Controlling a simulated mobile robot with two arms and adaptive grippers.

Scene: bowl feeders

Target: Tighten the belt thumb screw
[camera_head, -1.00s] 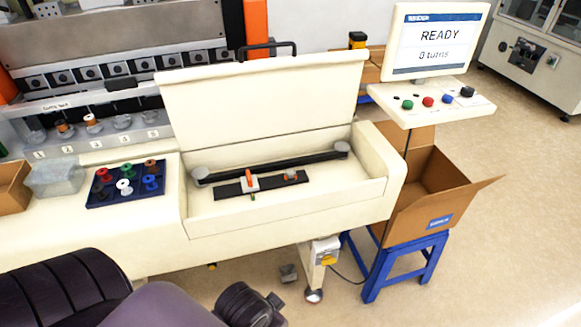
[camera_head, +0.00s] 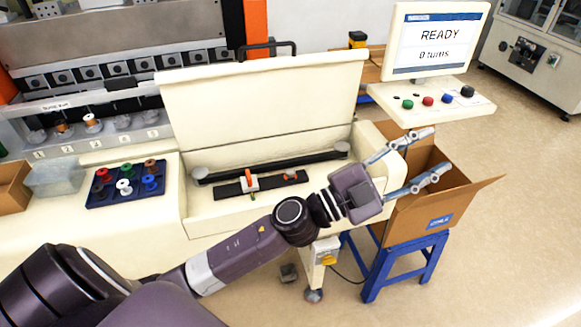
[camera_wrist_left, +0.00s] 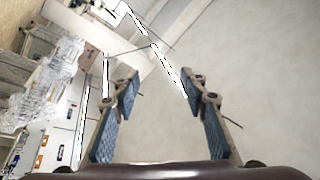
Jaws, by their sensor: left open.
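The open cream housing (camera_head: 215,222) has its lid up. Inside, a black belt (camera_head: 270,166) runs between two grey rollers. In front of it lies a dark rail (camera_head: 228,191) with an orange-and-white clamp (camera_head: 249,181), a small green tip (camera_head: 252,198) below it and an orange-brown knob (camera_head: 290,175) to the right. I cannot tell which small part is the thumb screw. My left gripper (camera_head: 437,151) is open and empty, right of the housing and over the cardboard box in the head view. Its spread fingers also show in the left wrist view (camera_wrist_left: 162,88). My right gripper is not in view.
A cardboard box (camera_head: 462,200) stands on a blue stool (camera_head: 372,283) at right. Above it is a button panel with a screen (camera_head: 438,42) reading READY, 0 turns. A blue tray (camera_head: 97,200) of coloured spools is left of the housing. The raised lid (camera_head: 265,100) blocks the back.

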